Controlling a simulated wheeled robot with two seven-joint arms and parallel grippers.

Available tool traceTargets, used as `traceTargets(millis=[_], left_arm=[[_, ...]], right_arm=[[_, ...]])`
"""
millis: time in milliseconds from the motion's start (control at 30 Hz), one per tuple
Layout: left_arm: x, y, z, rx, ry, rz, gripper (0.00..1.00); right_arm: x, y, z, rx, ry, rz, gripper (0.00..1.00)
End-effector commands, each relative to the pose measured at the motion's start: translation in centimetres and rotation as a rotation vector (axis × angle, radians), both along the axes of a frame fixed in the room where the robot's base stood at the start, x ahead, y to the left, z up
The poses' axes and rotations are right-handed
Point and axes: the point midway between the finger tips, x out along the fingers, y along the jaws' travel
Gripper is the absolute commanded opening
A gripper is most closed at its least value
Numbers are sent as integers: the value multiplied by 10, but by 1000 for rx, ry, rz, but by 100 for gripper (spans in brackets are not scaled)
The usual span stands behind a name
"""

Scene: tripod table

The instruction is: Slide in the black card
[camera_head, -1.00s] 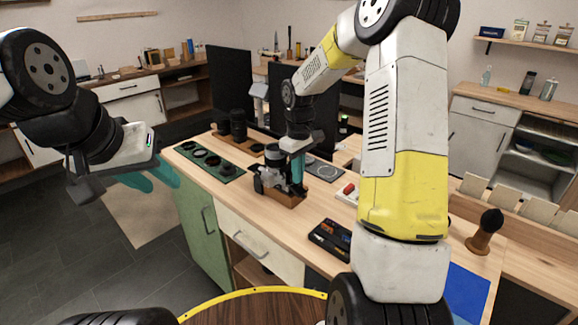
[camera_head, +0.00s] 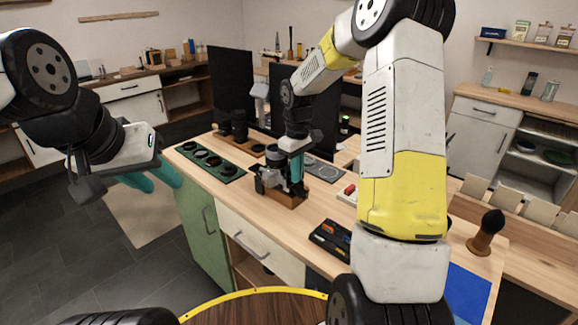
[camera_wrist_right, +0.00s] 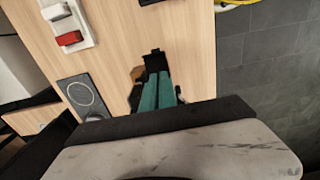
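My right gripper (camera_head: 297,172) points down at the dark camera-like device (camera_head: 268,180) on its small wooden stand (camera_head: 290,198). Its teal fingers, also in the right wrist view (camera_wrist_right: 157,88), lie close together, with tips beside a black upright part (camera_wrist_right: 154,60). I cannot make out the black card; anything thin between the fingertips is hidden. My left gripper (camera_head: 150,180) hangs empty at the left, off the table, its teal fingers apart.
A green board with round black rings (camera_head: 212,163) lies left of the device. A black tray with small coloured items (camera_head: 330,239) is in front, a white block with a red part (camera_head: 347,193) to the right.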

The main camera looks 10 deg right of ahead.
Motion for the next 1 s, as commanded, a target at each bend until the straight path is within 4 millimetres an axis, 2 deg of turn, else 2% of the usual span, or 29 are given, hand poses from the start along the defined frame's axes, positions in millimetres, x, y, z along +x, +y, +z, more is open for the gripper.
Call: traceTargets(millis=[1000], left_arm=[[0,0,0,0,0,0,36]], right_arm=[[12,10,0,-1,1,0,0]])
